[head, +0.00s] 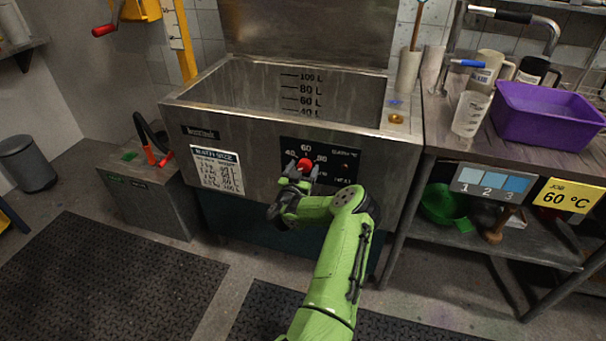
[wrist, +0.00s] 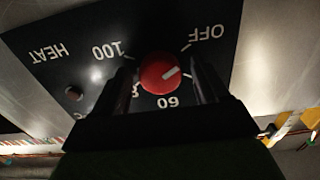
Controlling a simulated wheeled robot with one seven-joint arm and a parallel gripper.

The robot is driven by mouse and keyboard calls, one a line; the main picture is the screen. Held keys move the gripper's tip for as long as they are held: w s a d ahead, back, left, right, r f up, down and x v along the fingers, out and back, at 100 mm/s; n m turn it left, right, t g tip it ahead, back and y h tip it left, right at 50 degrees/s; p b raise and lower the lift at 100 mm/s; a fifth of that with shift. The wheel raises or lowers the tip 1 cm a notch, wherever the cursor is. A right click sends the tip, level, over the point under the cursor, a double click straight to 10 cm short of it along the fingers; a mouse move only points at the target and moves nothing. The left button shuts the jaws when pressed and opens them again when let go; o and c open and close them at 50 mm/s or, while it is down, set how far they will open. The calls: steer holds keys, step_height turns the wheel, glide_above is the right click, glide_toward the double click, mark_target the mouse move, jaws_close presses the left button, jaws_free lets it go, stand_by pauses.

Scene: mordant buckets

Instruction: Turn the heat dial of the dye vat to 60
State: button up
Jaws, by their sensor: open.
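The heat dial is a round red knob (head: 305,164) on a black panel (head: 345,160) on the dye vat's (head: 245,155) front. In the wrist view the panel is upside down and the dial (wrist: 158,73) shows between my fingers. Its white mark points right and slightly up, below the OFF label and well away from the 60 at the bottom. A finger hides the label on that side, and the 80 is partly covered. My gripper (head: 299,171) is open, with one finger (wrist: 206,80) on each side of the dial; contact is not clear.
A yellow sign (head: 569,195) reads JOB 60 °C. A metal bench (head: 440,145) with a purple tub (head: 548,118) and jugs stands right of the vat. A grey box (head: 150,190) with a red-handled tool is at left. Dark mats cover the floor.

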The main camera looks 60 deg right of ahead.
steer(key=c, duration=1.1)
steer(key=shift+o, duration=0.2)
